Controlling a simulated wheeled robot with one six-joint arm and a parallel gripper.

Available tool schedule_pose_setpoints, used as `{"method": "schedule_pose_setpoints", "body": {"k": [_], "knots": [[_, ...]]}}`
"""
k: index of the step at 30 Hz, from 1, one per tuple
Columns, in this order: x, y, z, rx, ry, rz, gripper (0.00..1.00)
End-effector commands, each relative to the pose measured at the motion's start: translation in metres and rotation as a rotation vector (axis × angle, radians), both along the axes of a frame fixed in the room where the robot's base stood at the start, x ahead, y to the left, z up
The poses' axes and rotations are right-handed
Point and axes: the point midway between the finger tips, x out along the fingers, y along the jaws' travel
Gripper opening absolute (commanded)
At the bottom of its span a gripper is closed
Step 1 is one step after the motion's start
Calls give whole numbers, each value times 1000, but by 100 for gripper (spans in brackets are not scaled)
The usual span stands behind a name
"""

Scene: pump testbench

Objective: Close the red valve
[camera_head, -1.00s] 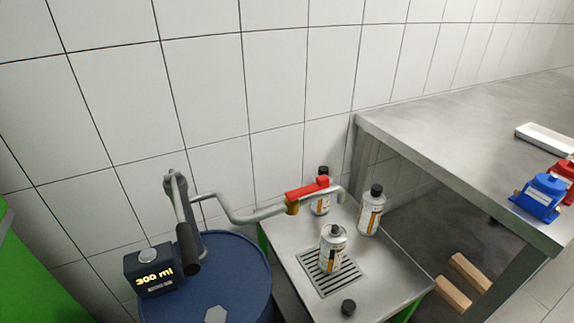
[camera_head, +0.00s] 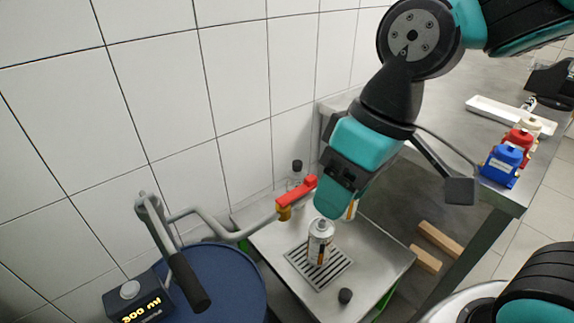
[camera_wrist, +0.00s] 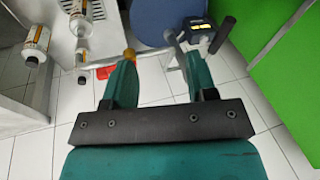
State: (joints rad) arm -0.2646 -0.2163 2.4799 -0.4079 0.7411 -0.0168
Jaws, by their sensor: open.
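The red valve handle (camera_head: 297,192) sits on a brass valve body (camera_head: 284,212) at the end of the grey pump pipe (camera_head: 215,228). The handle runs roughly in line with the pipe toward the spout. My gripper (camera_head: 333,205) is just right of the handle in the head view, pointing down, its fingers partly hidden. In the wrist view my gripper (camera_wrist: 158,60) is open and empty. There the red handle (camera_wrist: 105,72) lies just outside the left finger, partly covered by it, and the brass body (camera_wrist: 129,54) shows at that fingertip.
An open bottle (camera_head: 320,243) stands on the drain grate (camera_head: 333,268) beside a loose black cap (camera_head: 345,296). Another bottle (camera_head: 297,172) stands behind the handle. The blue drum (camera_head: 225,280) and the 300 ml display box (camera_head: 140,305) are left. The steel bench (camera_head: 480,195) is right.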

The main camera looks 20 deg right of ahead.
Motion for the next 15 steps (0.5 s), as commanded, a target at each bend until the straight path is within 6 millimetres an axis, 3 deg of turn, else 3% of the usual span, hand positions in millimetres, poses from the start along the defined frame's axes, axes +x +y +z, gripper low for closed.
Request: {"method": "schedule_pose_setpoints", "body": {"k": [1, 3, 9, 15], "knots": [[20, -2, 21, -29, 7, -19, 52], [51, -6, 35, -79, 13, -48, 52], [130, -20, 53, -218, 30, -129, 52], [169, -30, 52, -298, 40, -176, 52]]}}
